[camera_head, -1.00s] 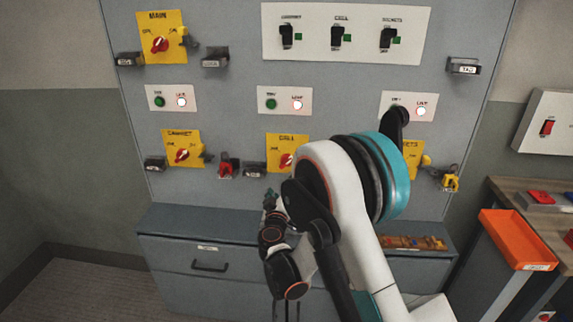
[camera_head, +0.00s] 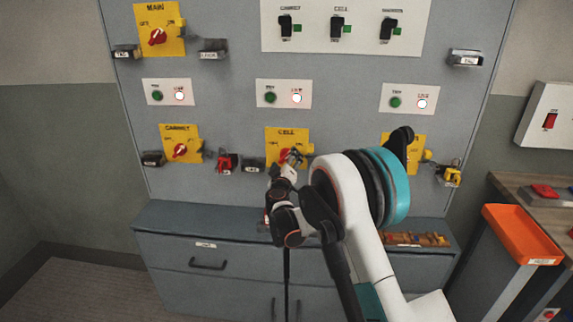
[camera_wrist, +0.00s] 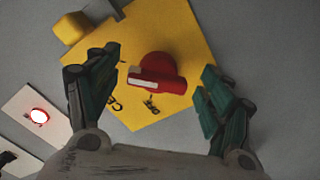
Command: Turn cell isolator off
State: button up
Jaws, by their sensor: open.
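The cell isolator is a yellow plate (camera_head: 287,134) marked CELL with a red rotary knob (camera_wrist: 157,78), in the middle of the grey panel's lower row. In the head view my gripper (camera_head: 288,162) is at the plate's lower part and largely hides the knob. In the wrist view my gripper (camera_wrist: 160,66) is open, with one dark green finger on each side of the red knob. Gaps show between the knob and both fingers. The knob's handle, with a white mark on its left end, lies nearly level across that view. I cannot tell the depth between fingertips and knob.
The main isolator (camera_head: 157,37) and the cabinet isolator (camera_head: 180,150) are to the left. A third isolator (camera_head: 415,150) is partly behind my arm. A red padlock (camera_head: 226,162) hangs left of the cell plate. A grey cabinet (camera_head: 170,250) juts out below.

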jog(key=shift+w, duration=0.1)
jog(key=c, duration=1.1)
jog(key=shift+o, duration=0.2)
jog(key=shift+n, duration=0.3)
jog(key=n, duration=0.8)
jog(key=shift+d+r, duration=0.1)
jog(key=shift+r, duration=0.15)
jog(key=n, duration=0.4)
jog(key=shift+r, duration=0.15)
jog(key=n, duration=0.5)
jog(key=shift+r, duration=0.1)
jog(key=shift+n, duration=0.3)
